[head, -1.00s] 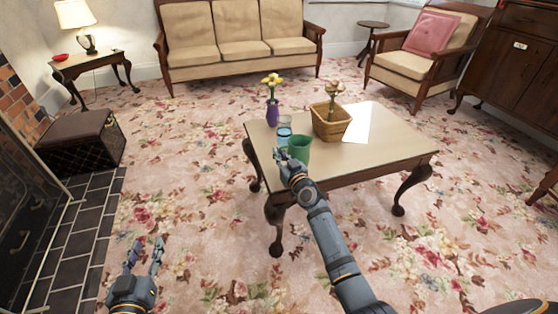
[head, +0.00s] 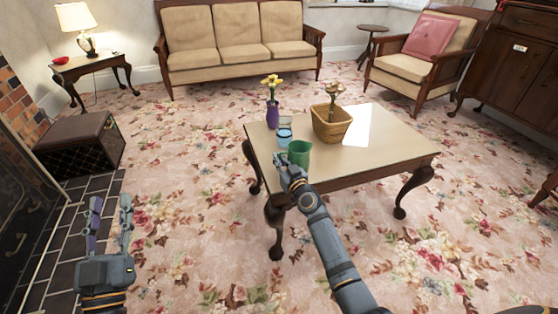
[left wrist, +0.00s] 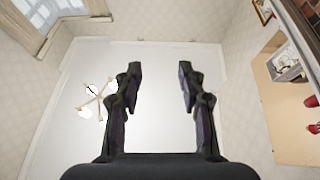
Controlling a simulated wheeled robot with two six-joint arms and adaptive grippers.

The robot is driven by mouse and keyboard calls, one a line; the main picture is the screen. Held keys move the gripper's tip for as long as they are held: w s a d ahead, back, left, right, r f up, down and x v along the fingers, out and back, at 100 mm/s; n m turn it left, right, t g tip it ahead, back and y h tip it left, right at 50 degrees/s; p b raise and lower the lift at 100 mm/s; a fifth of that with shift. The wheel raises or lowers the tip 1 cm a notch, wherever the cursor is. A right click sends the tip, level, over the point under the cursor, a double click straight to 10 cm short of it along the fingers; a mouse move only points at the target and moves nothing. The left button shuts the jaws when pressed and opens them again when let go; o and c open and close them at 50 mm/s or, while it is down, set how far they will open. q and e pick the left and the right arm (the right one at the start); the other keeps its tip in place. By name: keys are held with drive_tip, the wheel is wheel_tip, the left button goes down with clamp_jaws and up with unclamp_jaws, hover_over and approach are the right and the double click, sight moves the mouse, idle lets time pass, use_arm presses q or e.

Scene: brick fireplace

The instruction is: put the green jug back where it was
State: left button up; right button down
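The green jug (head: 300,151) stands on the light-topped coffee table (head: 385,155), close to its near left edge. My right gripper (head: 284,160) is at the jug's left near side, low by the table edge. It looks to be touching or almost touching the jug; whether its fingers are closed on the jug is too small to tell. My left gripper (head: 110,205) is open and empty, fingers pointing up, over the dark hearth tiles at the lower left. In the left wrist view its fingers (left wrist: 158,85) are wide apart with only ceiling between them.
On the table, a glass of blue liquid (head: 285,133) stands just behind the jug. A purple vase with yellow flowers (head: 272,112), a wicker basket (head: 331,124) and a white sheet (head: 357,126) are further back. The table's front right is clear.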

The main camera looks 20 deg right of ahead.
drive_tip(key=shift+r, duration=0.1)
use_arm(q)
drive_tip(key=shift+s+r, duration=0.15)
drive_tip(key=shift+r, duration=0.15)
drive_tip(key=shift+r, duration=0.1)
use_arm(e)
drive_tip(key=c, duration=1.5)
unclamp_jaws()
use_arm(q)
drive_tip(key=shift+s+r+t, duration=0.25)
drive_tip(key=shift+r+t, duration=0.35)
drive_tip(key=shift+r, duration=0.25)
drive_tip(key=shift+f, duration=0.15)
